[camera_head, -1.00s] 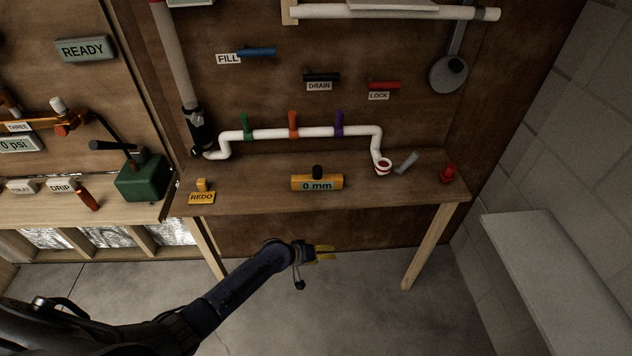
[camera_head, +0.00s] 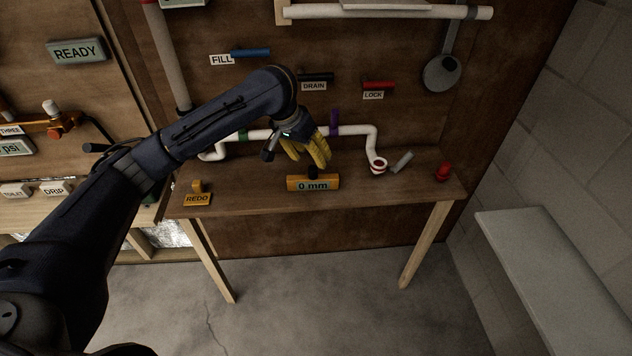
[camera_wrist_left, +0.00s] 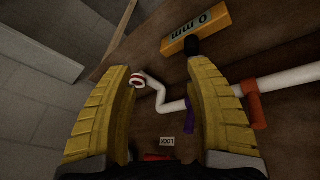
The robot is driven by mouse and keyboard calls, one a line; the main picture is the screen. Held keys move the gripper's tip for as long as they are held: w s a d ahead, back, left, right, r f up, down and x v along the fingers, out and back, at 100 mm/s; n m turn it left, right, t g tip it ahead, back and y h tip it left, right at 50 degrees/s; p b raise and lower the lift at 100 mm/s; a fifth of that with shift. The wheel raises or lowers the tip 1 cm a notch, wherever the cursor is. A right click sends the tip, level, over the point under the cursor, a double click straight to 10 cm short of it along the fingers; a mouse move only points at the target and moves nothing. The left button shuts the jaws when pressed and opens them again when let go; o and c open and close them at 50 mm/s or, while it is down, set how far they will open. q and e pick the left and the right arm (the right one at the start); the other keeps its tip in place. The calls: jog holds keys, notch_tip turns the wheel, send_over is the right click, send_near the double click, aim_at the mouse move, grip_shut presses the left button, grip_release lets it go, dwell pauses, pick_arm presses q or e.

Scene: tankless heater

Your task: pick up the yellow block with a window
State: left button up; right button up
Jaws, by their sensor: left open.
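The yellow block with a window (camera_head: 313,183) sits on the wooden bench, its window reading "0 mm" and a black knob on its top. My right gripper is not in view.
A white pipe (camera_head: 357,131) with coloured handles runs along the back panel, close behind the gripper. A yellow REDO block (camera_head: 197,199) stands at the bench's left; a grey piece (camera_head: 401,162) and a red knob (camera_head: 443,171) are at the right. Bare bench (camera_head: 245,194) lies left of the block.

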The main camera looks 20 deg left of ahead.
pick_arm(q)
jog(key=w+a+r+y, duration=0.2)
jog(key=a, duration=0.2)
send_near(312, 169)
jog(key=shift+t, duration=0.4)
jog(key=x, duration=0.6)
jog(key=shift+s+a+f, duration=0.15)
jog(key=shift+a+f, duration=0.15)
jog(key=shift+f, duration=0.05)
jog(key=x, duration=0.3)
jog(key=shift+d+f, duration=0.3)
jog(key=shift+d, duration=0.05)
jog(key=shift+x, duration=0.8)
grip_shut()
